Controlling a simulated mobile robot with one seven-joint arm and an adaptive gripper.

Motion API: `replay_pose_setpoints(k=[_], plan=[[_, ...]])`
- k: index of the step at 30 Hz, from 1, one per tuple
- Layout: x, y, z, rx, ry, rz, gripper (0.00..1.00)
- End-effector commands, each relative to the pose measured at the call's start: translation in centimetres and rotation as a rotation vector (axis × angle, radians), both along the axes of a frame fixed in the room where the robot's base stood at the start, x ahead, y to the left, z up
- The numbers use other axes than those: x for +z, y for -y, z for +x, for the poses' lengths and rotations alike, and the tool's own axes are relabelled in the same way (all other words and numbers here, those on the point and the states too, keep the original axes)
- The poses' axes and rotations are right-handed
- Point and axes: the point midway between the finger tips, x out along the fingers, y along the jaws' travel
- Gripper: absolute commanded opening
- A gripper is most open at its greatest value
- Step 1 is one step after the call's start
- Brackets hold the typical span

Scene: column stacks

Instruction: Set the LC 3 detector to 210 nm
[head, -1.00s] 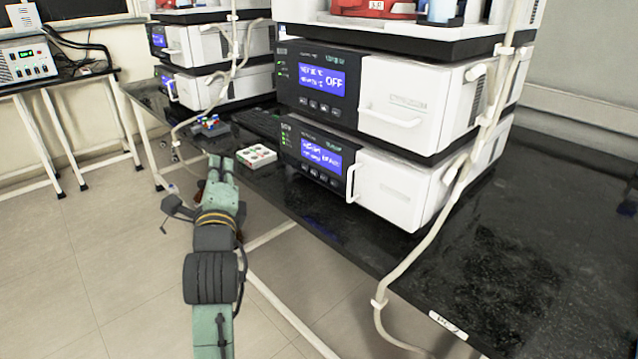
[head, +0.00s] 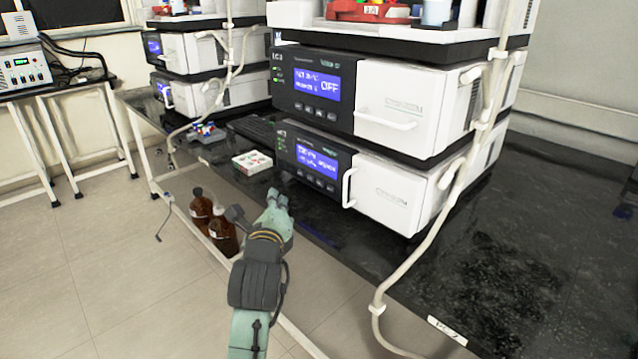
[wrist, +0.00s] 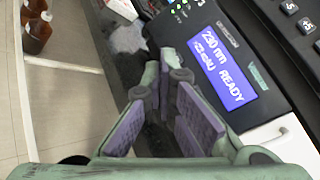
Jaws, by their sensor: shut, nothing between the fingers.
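The detector (head: 330,190) is the lower module of the near stack, with a black front, a lit blue screen (head: 317,160) and a row of small keys below it. In the wrist view its screen (wrist: 222,65) reads 230 nm READY, with a smaller mAU line. The keys below that screen are hidden by the fingers there. My gripper (head: 278,197) is shut and empty, in front of and a little below the detector's left part. In the wrist view the gripper (wrist: 165,75) lies left of the screen, apart from it as far as I can tell.
The upper module (head: 330,90) shows OFF; some of its keys (wrist: 298,15) show in the wrist view. A white box (head: 252,161) lies on the bench left of the detector. Brown bottles (head: 222,232) stand below the bench edge. A pale hose (head: 440,225) hangs at right.

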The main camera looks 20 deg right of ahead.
Motion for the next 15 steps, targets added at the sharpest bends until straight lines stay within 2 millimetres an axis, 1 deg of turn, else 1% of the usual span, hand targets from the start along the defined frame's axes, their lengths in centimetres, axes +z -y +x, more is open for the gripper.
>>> replay_pose_setpoints(k=[9,15], plan=[[0.3,4.2,1.4,-0.004,-0.001,0.0,0.0],[0.1,6.4,2.2,-0.004,0.0,0.001,0.0]])
